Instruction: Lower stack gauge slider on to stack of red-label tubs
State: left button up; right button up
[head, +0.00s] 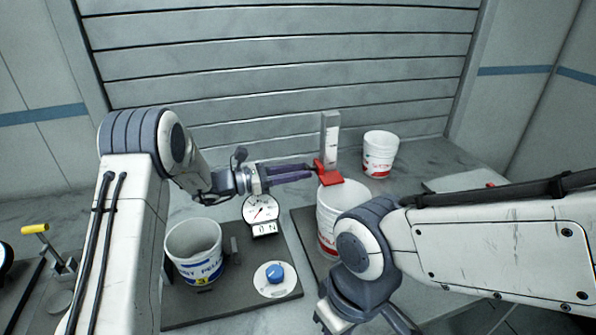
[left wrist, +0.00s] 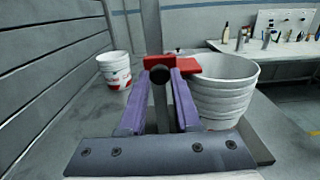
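The stack of red-label tubs (head: 328,222) is white with a red label, partly hidden behind my right arm. Its nested rims show in the left wrist view (left wrist: 222,92). I cannot tell whether the slider touches the rim. My left gripper (head: 314,172) reaches it from the left. In the left wrist view its purple fingers (left wrist: 160,80) close on a dark round knob by the red slider (left wrist: 186,65). My right gripper's fingers are out of frame.
Another white tub with a red label (head: 380,154) stands behind right. A blue-label tub (head: 196,252), a dial gauge with a readout (head: 262,212) and a blue knob (head: 276,273) are nearer left. My right arm crosses the right foreground.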

pick_arm(q)
jog(key=o, duration=0.4)
jog(key=shift+a, duration=0.1)
jog(key=b+v, duration=0.2)
jog(key=v, duration=0.7)
jog(key=shift+a+b, duration=0.15)
jog(key=shift+b, duration=0.25)
jog(key=shift+s+a, duration=0.2)
jog(key=shift+a, duration=0.25)
